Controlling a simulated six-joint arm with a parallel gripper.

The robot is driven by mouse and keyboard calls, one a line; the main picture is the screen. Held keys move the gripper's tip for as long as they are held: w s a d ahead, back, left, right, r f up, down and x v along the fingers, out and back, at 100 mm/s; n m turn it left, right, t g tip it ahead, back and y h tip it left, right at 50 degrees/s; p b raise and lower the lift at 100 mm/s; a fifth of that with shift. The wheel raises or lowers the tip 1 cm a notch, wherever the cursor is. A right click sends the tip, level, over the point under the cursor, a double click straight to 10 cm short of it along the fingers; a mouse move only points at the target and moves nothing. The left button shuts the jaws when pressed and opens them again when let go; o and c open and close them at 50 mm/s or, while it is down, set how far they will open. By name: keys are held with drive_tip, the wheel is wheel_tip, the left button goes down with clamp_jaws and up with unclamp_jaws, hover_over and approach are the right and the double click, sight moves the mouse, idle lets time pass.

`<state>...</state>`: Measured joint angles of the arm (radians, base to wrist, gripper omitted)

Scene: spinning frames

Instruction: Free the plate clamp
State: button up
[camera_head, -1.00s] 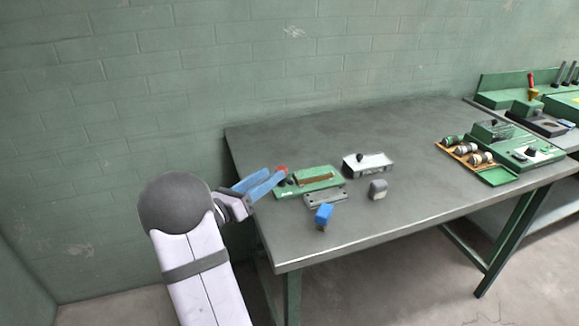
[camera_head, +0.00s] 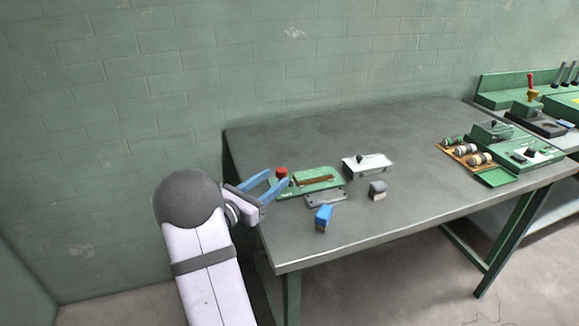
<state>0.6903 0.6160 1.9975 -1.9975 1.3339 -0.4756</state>
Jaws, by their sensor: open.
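The plate clamp appears to be the green fixture (camera_head: 318,176) near the left end of the table. It has a red knob (camera_head: 281,172) at its left end and a brown bar (camera_head: 314,180) across its top. A grey flat plate with holes (camera_head: 326,198) lies at its front edge; I cannot tell whether it is held. My gripper (camera_head: 278,178) has blue fingers, is open, and is at the fixture's left end. The red knob shows just beyond the fingertips. I cannot tell whether they touch it.
A green device (camera_head: 515,150) and a tray of cylinders (camera_head: 466,152) sit at far right. The table's middle is clear.

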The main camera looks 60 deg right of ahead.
drive_tip(key=p+x, duration=0.1)
drive_tip(key=x, duration=0.7)
drive_tip(key=shift+d, duration=0.35)
drive_tip(key=shift+c, duration=0.2)
drive_tip(key=c, duration=1)
